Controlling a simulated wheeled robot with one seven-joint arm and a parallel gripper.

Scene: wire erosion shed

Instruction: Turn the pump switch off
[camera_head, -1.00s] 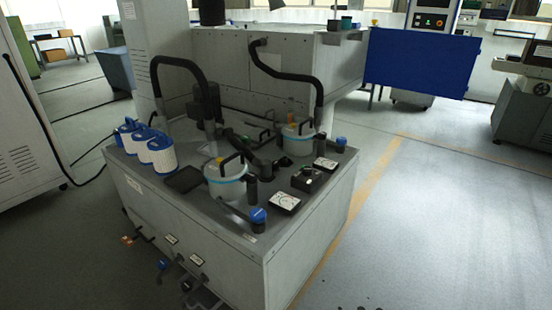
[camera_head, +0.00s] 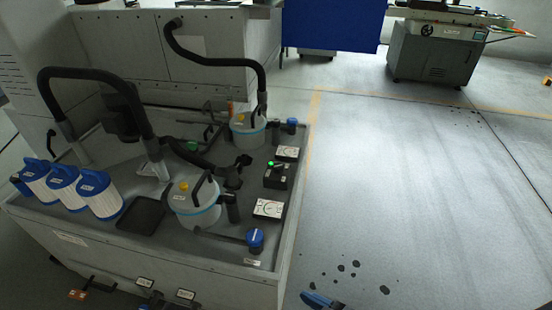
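A small black box with a lit green part on top (camera_head: 276,174) sits on the right side of the grey tank unit's top (camera_head: 120,232). It looks like the pump switch, but its markings and lever position are too small to read. A white dial gauge (camera_head: 268,209) lies in front of it and another (camera_head: 287,154) behind it. My gripper is not in view.
Two filter pots (camera_head: 193,213) (camera_head: 246,135) with black hoses stand left of the black box. Blue valve knobs (camera_head: 255,238) (camera_head: 292,123) sit near the unit's right edge. Blue-topped filter cartridges (camera_head: 100,197) stand at left. Floor at right is mostly clear, with dark spots and a blue object (camera_head: 320,300).

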